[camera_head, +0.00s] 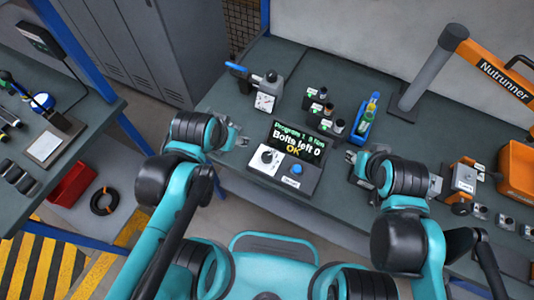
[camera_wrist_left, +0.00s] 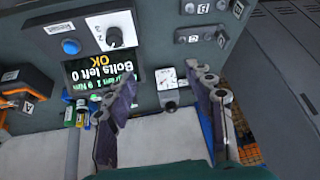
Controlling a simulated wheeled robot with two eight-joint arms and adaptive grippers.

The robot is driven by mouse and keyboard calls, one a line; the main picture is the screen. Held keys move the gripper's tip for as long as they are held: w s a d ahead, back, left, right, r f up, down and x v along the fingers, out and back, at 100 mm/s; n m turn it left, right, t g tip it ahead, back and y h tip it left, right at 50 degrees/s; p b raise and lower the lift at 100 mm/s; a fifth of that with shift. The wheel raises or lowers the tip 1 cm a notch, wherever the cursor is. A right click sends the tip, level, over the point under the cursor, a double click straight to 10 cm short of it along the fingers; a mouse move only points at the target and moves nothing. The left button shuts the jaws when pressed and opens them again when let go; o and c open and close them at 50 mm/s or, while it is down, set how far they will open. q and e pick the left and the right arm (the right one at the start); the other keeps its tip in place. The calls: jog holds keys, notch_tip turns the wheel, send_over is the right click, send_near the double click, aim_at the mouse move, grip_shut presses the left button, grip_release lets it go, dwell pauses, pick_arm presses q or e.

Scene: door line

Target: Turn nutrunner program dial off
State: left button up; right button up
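The nutrunner controller (camera_head: 309,178) is a dark box on the bench, in the middle of the head view. Its screen (camera_head: 299,142) reads "Program 1", "Bolts left 0" and "OK". The white-plated program dial (camera_head: 267,157) is on its left front, beside a blue button (camera_head: 296,169). In the left wrist view the dial (camera_wrist_left: 97,22) is upside down at the upper left; its exact setting is too small to read. My left gripper (camera_head: 238,138) is left of the controller, apart from the dial; its fingers (camera_wrist_left: 163,75) are spread and empty. My right gripper (camera_head: 354,165) is right of the controller; its fingers are unclear.
A gauge fixture (camera_head: 266,101), small labelled blocks (camera_head: 318,107) and a blue holder with bottles (camera_head: 366,116) stand behind the controller. The orange nutrunner arm (camera_head: 492,72) and an orange bin (camera_head: 519,168) are at the right. Bare bench lies around the gauge fixture.

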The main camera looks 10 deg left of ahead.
pick_arm(q)
jog(key=w+d+f+m+g, duration=0.3)
jog(key=d+m, duration=0.2)
jog(key=m, duration=0.1)
jog(key=m+g, duration=0.3)
jog(key=m, duration=0.2)
send_over(267, 156)
notch_tip(267, 156, down, 5)
jog(key=shift+w+a+r, duration=0.1)
jog(key=shift+w+a, duration=0.05)
jog(key=shift+f, duration=0.3)
notch_tip(267, 156, down, 8)
jog(key=b, duration=0.3)
jog(key=shift+r, duration=0.1)
jog(key=shift+c, duration=0.3)
jog(key=c, duration=1.1)
